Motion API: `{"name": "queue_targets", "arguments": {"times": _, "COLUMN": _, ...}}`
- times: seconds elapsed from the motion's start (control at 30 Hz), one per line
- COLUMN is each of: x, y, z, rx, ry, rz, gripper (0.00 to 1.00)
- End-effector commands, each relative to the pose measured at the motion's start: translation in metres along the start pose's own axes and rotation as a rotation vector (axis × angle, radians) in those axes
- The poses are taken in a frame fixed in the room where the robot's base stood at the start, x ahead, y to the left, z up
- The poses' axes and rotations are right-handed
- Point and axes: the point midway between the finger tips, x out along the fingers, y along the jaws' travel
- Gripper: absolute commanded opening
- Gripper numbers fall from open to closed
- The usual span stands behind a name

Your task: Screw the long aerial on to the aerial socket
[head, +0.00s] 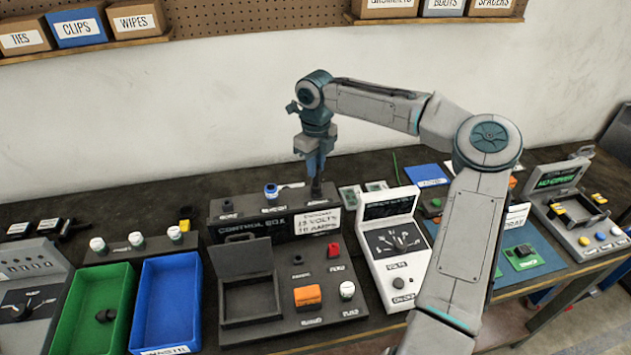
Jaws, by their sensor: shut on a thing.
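My gripper (316,178) points straight down over the raised back part of the control box (225,222). The aerial socket cannot be made out, and may be hidden under the gripper. A thin green upright rod (396,168) shows at the back, right of the gripper; I cannot tell what it is.
A blue-collared fitting (271,191) stands on the box left of my gripper. A white meter (402,285) stands close to the right. Green (83,335) and blue (143,310) bins lie to the left. A shelf (145,43) hangs above; the wall between is clear.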

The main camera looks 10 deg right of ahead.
Motion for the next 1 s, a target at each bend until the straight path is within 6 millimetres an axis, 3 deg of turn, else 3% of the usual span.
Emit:
{"name": "queue_targets", "arguments": {"times": 0.4, "x": 0.0018, "y": 0.0084, "z": 0.0038, "rx": -0.114, "ry": 0.002, "rz": 0.010, "gripper": 0.00}}
{"name": "queue_targets", "arguments": {"times": 0.97, "x": 0.0000, "y": 0.0005, "z": 0.0001, "rx": -0.127, "ry": -0.004, "rz": 0.002, "gripper": 0.00}}
{"name": "queue_targets", "arguments": {"times": 1.0, "x": 0.0000, "y": 0.0002, "z": -0.0001, "rx": -0.126, "ry": -0.004, "rz": 0.002, "gripper": 0.29}}
